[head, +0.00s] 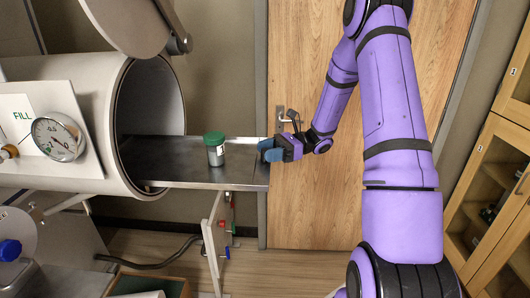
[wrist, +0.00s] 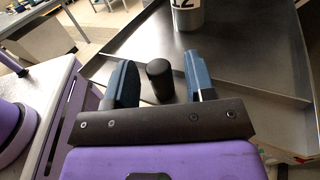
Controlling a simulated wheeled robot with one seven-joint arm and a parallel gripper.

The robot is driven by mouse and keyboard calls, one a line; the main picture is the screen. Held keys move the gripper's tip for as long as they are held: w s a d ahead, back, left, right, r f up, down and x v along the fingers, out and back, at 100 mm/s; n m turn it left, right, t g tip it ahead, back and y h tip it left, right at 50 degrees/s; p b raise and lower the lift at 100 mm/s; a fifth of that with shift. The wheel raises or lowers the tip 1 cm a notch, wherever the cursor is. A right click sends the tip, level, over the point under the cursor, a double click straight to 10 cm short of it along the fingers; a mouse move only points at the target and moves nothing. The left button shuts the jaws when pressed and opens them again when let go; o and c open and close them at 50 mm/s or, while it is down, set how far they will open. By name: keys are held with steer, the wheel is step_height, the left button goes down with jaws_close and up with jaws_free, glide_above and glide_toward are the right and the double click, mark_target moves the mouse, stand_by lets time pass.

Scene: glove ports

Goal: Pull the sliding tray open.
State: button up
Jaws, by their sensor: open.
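The sliding tray (head: 178,172) is a flat grey metal plate that sticks out to the right from the open mouth of a white cylinder. A grey jar with a green lid (head: 215,149) stands upright on it. My gripper (head: 268,150) is at the tray's right end. In the wrist view my gripper (wrist: 159,62) is open, with a black knob (wrist: 160,80) between its blue fingers and a small gap on each side. The knob is hidden in the head view.
The white cylinder (head: 92,78) has its round door (head: 125,22) swung open above the mouth. A pressure gauge (head: 57,137) is on its side. A wooden door (head: 300,215) stands behind my arm, and a glass-fronted cabinet (head: 495,190) is at right.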

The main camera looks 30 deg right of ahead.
steer(key=s+d, duration=0.1)
steer(key=d, duration=0.8)
steer(key=shift+s+d, duration=0.3)
steer(key=s+a+r+n+g+h, duration=0.5)
steer(key=s+a+r+n+h, duration=0.4)
steer(key=a+r, duration=0.4)
steer(key=s+a+r+n+t+h, duration=0.2)
steer(key=s+r+n+t+h, duration=0.1)
steer(key=s, duration=0.5)
steer(key=s+a+r+n+t+h, duration=0.3)
steer(key=s+n+t+h, duration=0.1)
steer(key=s+n, duration=0.3)
steer(key=shift+s+a+n+t+h, duration=0.15)
steer(key=shift+s+n+t+h, duration=0.2)
steer(key=shift+s+h, duration=0.4)
